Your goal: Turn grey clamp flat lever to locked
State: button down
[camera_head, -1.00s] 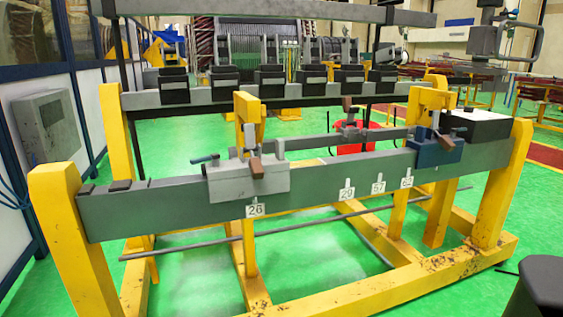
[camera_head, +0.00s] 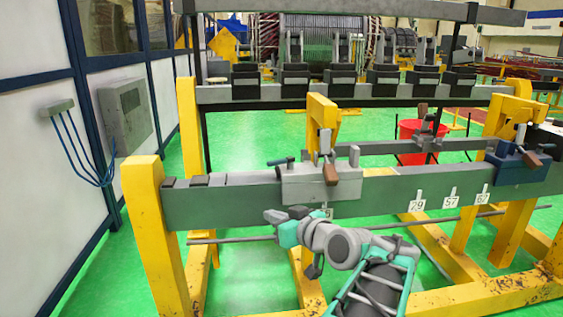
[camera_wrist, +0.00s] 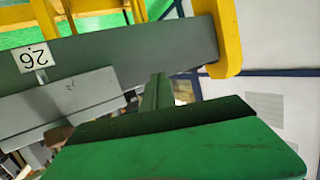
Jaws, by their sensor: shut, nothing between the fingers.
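The grey clamp (camera_head: 318,186) sits on the long grey beam (camera_head: 235,202), above the partly hidden number label. A dark blue-tipped lever (camera_head: 281,161) sticks out from its left top, and a brown handle (camera_head: 330,174) hangs at its front beside an upright pale piece. I cannot tell which is the flat lever. My gripper (camera_head: 272,216) is shut and empty, in front of the beam, below and left of the clamp. In the wrist view the picture is upside down: the clamp (camera_wrist: 65,103) shows at left, my green gripper (camera_wrist: 157,92) apart from it, and the clamp's top is partly hidden.
A yellow post (camera_head: 155,225) stands at the beam's left end. A second beam with several black blocks runs behind. Green floor is free at left.

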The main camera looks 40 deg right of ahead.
aim_at(271, 165)
jog(key=s+d+r+t+h, duration=0.2)
jog(key=s+d+r+t, duration=0.1)
jog(key=s+d+r, duration=0.35)
jog(key=shift+m, duration=0.4)
jog(key=w+d, duration=0.1)
jog(key=w, duration=0.3)
jog(key=w+d, duration=0.1)
jog(key=w, duration=0.4)
jog(key=w+r+b, duration=0.1)
jog(key=w, duration=0.4)
jog(key=shift+w+d, duration=0.15)
jog(key=shift+d, duration=0.25)
jog(key=shift+w+a+f+b, duration=0.15)
jog(key=shift+w+f+b, duration=0.1)
jog(key=shift+b, duration=0.25)
jog(key=shift+w+a+r+b, duration=0.1)
jog(key=shift+w+a+b, duration=0.05)
jog(key=shift+w+b, duration=0.35)
jog(key=shift+w+a+r+b, duration=0.1)
jog(key=shift+w+b, duration=0.2)
jog(key=shift+w, duration=0.25)
